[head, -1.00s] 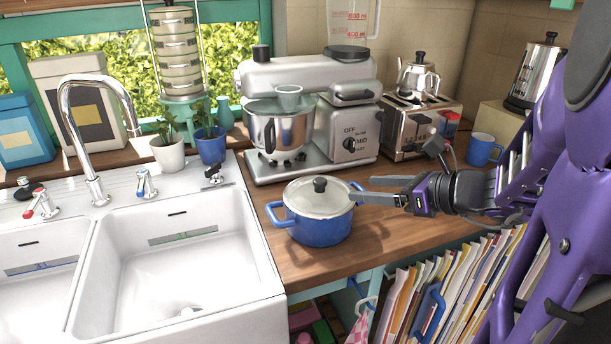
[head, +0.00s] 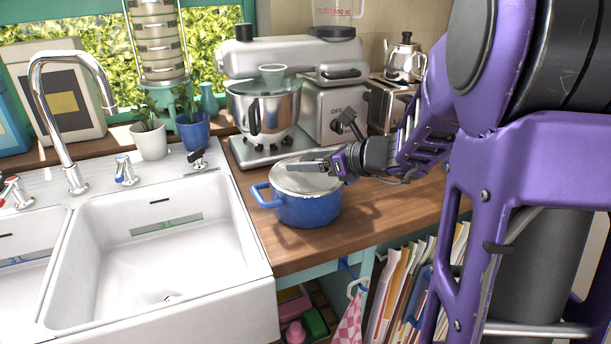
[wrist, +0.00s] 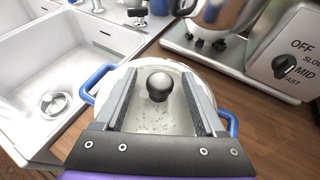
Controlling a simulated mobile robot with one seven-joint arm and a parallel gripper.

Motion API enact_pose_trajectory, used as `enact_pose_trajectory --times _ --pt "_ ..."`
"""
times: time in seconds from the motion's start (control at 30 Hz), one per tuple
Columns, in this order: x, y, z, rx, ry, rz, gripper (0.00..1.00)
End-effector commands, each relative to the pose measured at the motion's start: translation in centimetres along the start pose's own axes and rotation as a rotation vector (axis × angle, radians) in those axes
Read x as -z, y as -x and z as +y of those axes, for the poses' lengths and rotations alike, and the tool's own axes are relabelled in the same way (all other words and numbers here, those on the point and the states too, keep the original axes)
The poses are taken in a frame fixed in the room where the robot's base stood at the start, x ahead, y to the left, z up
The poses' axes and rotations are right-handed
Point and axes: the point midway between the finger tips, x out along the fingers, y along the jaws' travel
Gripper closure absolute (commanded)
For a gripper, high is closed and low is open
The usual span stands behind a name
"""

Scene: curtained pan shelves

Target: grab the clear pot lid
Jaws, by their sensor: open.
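The clear pot lid (head: 292,180) sits on the blue pot (head: 308,211), which stands on the wooden counter right of the sink. In the wrist view the lid (wrist: 150,118) shows as glass with a dark round knob (wrist: 160,86). My gripper (head: 300,165) is open and over the lid. In the wrist view its two fingers (wrist: 160,95) lie on either side of the knob, apart from it. The knob is hidden by the gripper in the head view. The blue pot handles (wrist: 95,83) show at both sides in the wrist view.
The white double sink (head: 165,240) is left of the pot. A stand mixer (head: 290,70) with a steel bowl (head: 262,112) stands close behind the pot. A toaster (head: 388,100) is behind my arm. Folders (head: 400,280) stand below the counter.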

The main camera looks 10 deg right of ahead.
Motion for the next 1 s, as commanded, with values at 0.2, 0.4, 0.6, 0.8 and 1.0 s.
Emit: enact_pose_trajectory --times 0.2,0.4,0.6,0.8,1.0 --pt "-0.02 -0.40 -0.04 0.002 -0.001 0.000 0.28" --pt "-0.01 -0.39 -0.03 0.002 -0.001 0.000 0.59" --pt "0.00 -0.38 -0.03 0.001 -0.001 0.000 0.95" --pt "0.00 -0.38 -0.03 0.001 -0.001 0.000 1.00" --pt "-0.09 -0.35 -0.04 0.002 0.000 -0.001 1.00"
